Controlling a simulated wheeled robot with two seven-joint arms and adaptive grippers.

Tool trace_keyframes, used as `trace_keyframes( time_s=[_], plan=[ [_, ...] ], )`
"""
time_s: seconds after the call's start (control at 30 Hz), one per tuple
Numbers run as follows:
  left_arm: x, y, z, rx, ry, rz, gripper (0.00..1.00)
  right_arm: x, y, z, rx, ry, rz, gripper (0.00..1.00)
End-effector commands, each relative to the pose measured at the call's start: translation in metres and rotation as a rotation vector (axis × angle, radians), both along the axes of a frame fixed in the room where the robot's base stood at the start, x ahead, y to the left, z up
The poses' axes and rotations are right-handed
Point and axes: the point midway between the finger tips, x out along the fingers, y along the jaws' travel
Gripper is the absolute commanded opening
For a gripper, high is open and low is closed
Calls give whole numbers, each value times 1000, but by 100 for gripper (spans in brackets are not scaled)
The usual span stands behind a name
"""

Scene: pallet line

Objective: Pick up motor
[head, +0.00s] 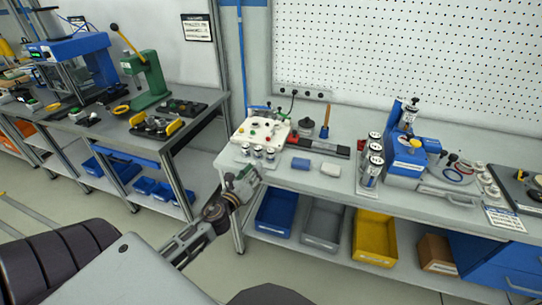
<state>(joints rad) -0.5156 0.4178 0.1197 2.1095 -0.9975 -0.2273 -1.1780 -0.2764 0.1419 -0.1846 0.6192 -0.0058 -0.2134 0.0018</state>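Several silver cylinders that look like motors stand on the right-hand bench. A column of them sits in a holder (373,160), and one silver cylinder (409,113) is on top of the blue fixture (407,155). Shorter silver cylinders (258,153) stand in front of the white control box. My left gripper (246,180) is in front of the bench's left end, near its front edge. Its fingers are small and seen at an angle, so I cannot tell whether they are open or hold anything. My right gripper is not in view.
The grey bench (310,178) also carries a white control box (262,130), a blue block (301,164) and a white block (330,170). Blue, grey and yellow bins (375,240) sit on the shelf below. Another bench with a green press (148,80) stands at the left.

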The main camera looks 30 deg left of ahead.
Motion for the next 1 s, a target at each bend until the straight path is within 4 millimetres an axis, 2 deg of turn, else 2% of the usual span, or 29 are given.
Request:
trace_keyframes(
  time_s=[0.37,0.7,1.0],
  plan=[
    [0,1,2,221,15,1,33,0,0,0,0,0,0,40],
    [0,1,3,489,45,1,33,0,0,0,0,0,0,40],
    [0,1,3,546,51,1,33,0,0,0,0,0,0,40]
  ],
)
